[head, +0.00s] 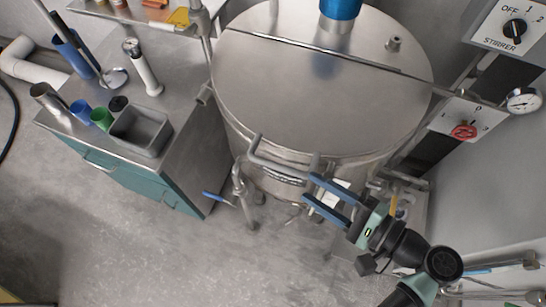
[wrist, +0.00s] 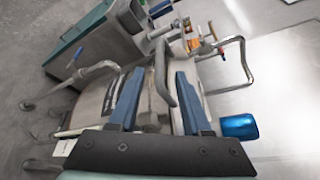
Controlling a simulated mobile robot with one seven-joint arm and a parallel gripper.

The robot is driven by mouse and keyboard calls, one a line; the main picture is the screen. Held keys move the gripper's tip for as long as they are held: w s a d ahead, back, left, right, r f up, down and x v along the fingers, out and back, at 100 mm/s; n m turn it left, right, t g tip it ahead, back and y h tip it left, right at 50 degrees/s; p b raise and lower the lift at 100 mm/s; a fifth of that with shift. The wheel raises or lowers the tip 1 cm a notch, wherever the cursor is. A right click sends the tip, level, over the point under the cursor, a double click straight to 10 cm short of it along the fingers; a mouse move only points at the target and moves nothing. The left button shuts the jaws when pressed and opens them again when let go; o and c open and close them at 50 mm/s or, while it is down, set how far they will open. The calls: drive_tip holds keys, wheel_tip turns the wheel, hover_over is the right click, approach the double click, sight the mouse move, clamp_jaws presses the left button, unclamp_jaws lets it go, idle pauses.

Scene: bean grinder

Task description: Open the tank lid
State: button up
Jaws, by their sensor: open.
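The round steel tank (head: 290,177) has a flat lid (head: 300,95) whose front half lies flat, shut, below a straight seam. A grey bar handle (head: 282,170) sticks out from the lid's front edge. My gripper (head: 307,187) has two long blue fingers, open, beside the handle's right end at the tank's front. In the wrist view, the handle (wrist: 161,75) shows between the spread fingers of my gripper (wrist: 159,71), with gaps on both sides. I cannot tell whether any finger touches it. The pale lid surface (wrist: 280,85) lies to the right there.
A blue cylinder (head: 340,9) stands on the lid's back part. A steel-topped bench (head: 185,85) with cups and a grey tub (head: 140,131) stands left. A blue-handled valve pipe (head: 240,185) is below the tank. Control panels (head: 463,121) are at right. The floor in front is clear.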

sight(285, 171)
drive_tip(key=p+x, duration=0.1)
drive_tip(key=x, duration=0.9)
drive_tip(key=shift+w+a+p, duration=0.1)
drive_tip(key=shift+p, duration=0.3)
clamp_jaws()
idle(0.8)
